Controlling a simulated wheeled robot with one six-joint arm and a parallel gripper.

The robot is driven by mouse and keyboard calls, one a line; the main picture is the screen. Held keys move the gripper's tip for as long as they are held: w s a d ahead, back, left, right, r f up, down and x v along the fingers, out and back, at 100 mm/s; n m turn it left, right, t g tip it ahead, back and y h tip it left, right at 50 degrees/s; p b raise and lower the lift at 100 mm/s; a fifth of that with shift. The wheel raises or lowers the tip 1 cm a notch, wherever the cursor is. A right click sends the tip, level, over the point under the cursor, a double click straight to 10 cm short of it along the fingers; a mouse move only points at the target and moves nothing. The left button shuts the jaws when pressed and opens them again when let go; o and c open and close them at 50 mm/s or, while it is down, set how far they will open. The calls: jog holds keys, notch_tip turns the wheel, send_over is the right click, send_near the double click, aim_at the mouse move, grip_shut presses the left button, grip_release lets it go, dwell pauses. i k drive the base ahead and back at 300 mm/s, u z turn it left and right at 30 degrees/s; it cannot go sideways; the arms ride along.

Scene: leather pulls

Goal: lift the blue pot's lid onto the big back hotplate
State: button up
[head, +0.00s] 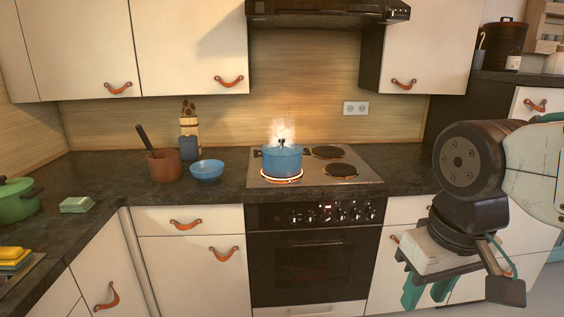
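The blue pot (281,162) stands on the glowing front-left hotplate (282,179) of the stove. Its lid (281,148) is on, with a dark knob on top, and steam rises above it. A dark back hotplate (327,152) shows bare to the pot's right; whatever lies directly behind the pot is hidden. My gripper (427,293) hangs at the lower right, in front of the cabinets and well away from the pot. Its teal fingers point down, apart, with nothing seen between them.
A bare front-right hotplate (340,170) lies beside the pot. Left of the stove stand a blue bowl (206,170), a brown pot (163,166) with a dark handle, and a utensil holder (189,146). The range hood (328,11) hangs above. Counter right of the stove is clear.

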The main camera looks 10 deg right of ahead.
aim_at(275, 150)
jog(key=u, duration=1.6)
jog(key=k, duration=0.85)
jog(key=z, duration=1.4)
jog(key=i, duration=0.8)
jog(key=z, duration=0.25)
jog(key=i, duration=1.8)
jog(key=u, duration=0.55)
